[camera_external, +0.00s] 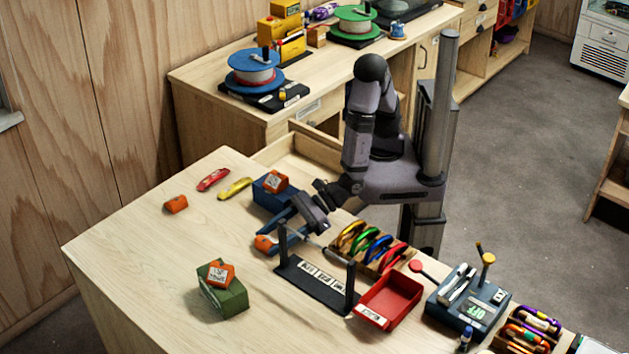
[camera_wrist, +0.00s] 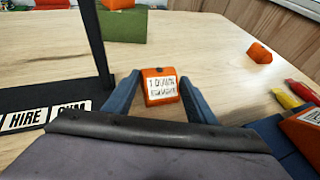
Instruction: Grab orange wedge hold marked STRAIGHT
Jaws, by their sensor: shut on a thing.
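My gripper (camera_external: 268,234) reaches down to the table with its blue fingers on either side of an orange wedge hold (camera_external: 264,244). In the wrist view my gripper (camera_wrist: 161,92) is shut on this orange wedge hold (camera_wrist: 160,80). Its white label faces the camera; the top line looks like "1 DOWN" and the lower line is too blurred to read surely. Other orange holds are apart: one on the green box (camera_external: 221,272), one on the blue box (camera_external: 277,181), one on the bare table (camera_external: 175,204), also in the wrist view (camera_wrist: 260,52).
A black rack (camera_external: 312,283) with upright posts stands close to my gripper's right. Beyond it are a red tray (camera_external: 388,302) and a wooden rack of coloured carabiners (camera_external: 372,245). The green box (camera_external: 228,299) is front left. The table's left part is mostly free.

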